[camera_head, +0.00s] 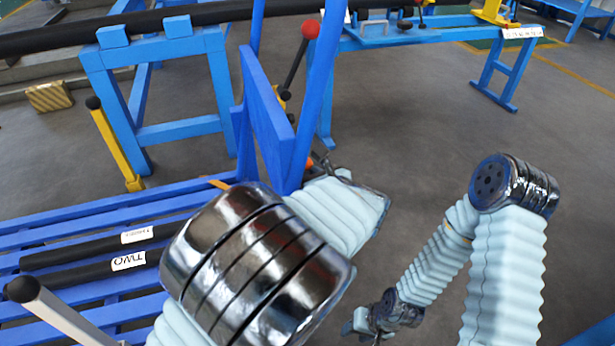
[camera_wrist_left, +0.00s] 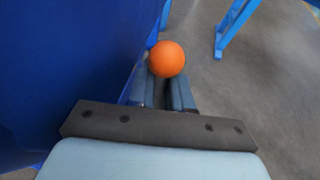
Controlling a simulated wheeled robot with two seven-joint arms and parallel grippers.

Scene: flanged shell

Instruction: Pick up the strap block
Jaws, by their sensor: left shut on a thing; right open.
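I cannot tell for sure which thing is the strap block. A yellow-brown block (camera_head: 49,96) lies on the floor at the far left in the head view. My left gripper (camera_wrist_left: 168,92) is shut on an orange ball (camera_wrist_left: 166,59), which stands out at its fingertips in the left wrist view. What is under the ball is hidden. In the head view my left arm covers most of that gripper; a bit of orange shows beside the blue frame. My right gripper (camera_head: 358,323) hangs low over the floor, small in the view, open and empty.
A blue slatted rack (camera_head: 110,216) with black bars labelled in white stands at left. A blue upright panel (camera_head: 266,120) is close to my left arm. A lever with a red knob (camera_head: 310,29) rises behind it. A blue bench (camera_head: 430,36) is at the back. Floor at right is clear.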

